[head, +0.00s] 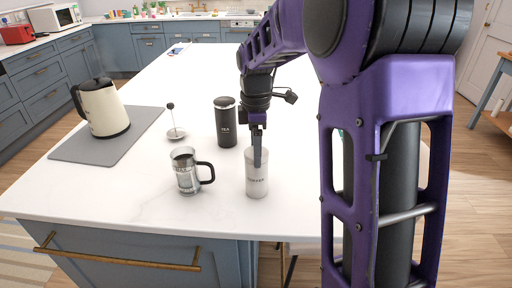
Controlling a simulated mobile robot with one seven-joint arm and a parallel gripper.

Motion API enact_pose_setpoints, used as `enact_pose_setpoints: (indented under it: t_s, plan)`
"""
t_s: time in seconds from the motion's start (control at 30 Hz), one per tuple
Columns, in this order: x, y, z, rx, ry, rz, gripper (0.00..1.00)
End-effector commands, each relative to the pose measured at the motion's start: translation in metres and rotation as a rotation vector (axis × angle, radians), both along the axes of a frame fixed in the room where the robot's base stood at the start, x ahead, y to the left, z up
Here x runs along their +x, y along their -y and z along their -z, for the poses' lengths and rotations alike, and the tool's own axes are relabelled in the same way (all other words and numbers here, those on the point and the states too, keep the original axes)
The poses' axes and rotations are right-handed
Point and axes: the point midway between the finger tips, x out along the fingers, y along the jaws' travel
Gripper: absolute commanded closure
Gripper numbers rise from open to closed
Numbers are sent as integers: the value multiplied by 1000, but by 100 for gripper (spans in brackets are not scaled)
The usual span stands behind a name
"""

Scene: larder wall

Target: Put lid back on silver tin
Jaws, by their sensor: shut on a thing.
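The silver tin (257,187) stands upright near the front edge of the white island, with dark lettering that seems to read COFFEE. My gripper (257,160) points straight down at the tin's top, and one finger overlaps its upper front. The gripper is shut, apparently on the lid, at or just above the tin's rim. The finger hides most of the lid, so I cannot tell whether it is seated. No loose tin lid shows on the counter.
A black TEA tin (227,126) stands behind left. A glass press jug (186,174) is close on the left, with its plunger (174,127) behind it. A cream kettle (103,108) stands on a grey mat (72,146). The island top (185,88) is clear farther back.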

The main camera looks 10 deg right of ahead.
Motion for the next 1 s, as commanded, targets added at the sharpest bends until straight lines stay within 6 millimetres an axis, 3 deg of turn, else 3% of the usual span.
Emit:
enact_pose_setpoints:
  t_s: [0.3, 0.33, 0.43, 0.8, 1.0]
  plan:
    - [0, 0, 0, 0, 0, 0, 75]
    - [0, 0, 0, 0, 0, 0, 19]
    - [0, 0, 0, 0, 0, 0, 1]
    - [0, 0, 0, 0, 0, 0, 0]
    - [0, 0, -12, 0, 1, 0, 0]
